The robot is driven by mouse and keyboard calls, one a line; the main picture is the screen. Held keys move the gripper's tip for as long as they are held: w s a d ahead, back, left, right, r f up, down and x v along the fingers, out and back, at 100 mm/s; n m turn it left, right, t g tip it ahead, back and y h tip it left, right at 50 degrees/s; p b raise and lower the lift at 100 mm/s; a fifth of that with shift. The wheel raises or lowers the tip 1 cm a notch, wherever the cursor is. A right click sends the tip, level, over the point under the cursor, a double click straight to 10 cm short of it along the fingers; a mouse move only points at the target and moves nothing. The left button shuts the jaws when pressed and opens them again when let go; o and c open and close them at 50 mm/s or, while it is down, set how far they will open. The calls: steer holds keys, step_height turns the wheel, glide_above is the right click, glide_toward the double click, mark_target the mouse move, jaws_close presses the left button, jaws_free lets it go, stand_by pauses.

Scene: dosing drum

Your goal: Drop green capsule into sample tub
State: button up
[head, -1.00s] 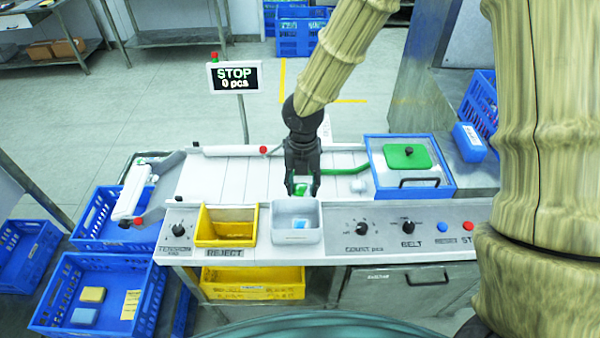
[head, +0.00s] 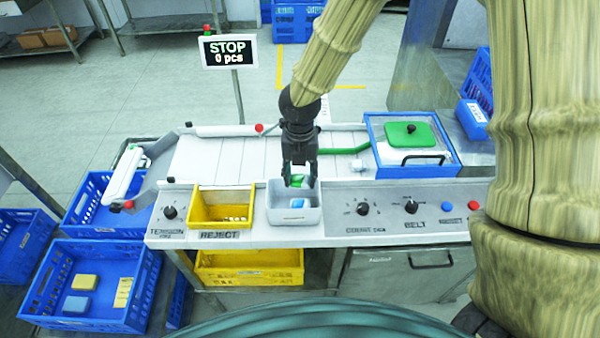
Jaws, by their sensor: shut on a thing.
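My gripper (head: 297,180) is shut on the green capsule (head: 297,180), which shows between its fingers. The gripper points down over the back part of the grey sample tub (head: 294,216). The capsule looks to be at or just above the tub's rim; its exact height is hard to tell. A blue item (head: 297,203) lies inside the tub. The tub stands on the front panel of the machine, just right of the yellow reject bin.
A blue-framed box with a green lid (head: 408,133) stands at the right. Knobs (head: 363,208) line the front panel. A display (head: 228,51) reads STOP, 0 pcs. The white belt (head: 215,160) is clear.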

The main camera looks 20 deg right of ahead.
mark_target(300, 176)
steer(key=o, duration=0.9)
step_height(300, 176, up, 12)
stand_by(0.4)
stand_by(0.3)
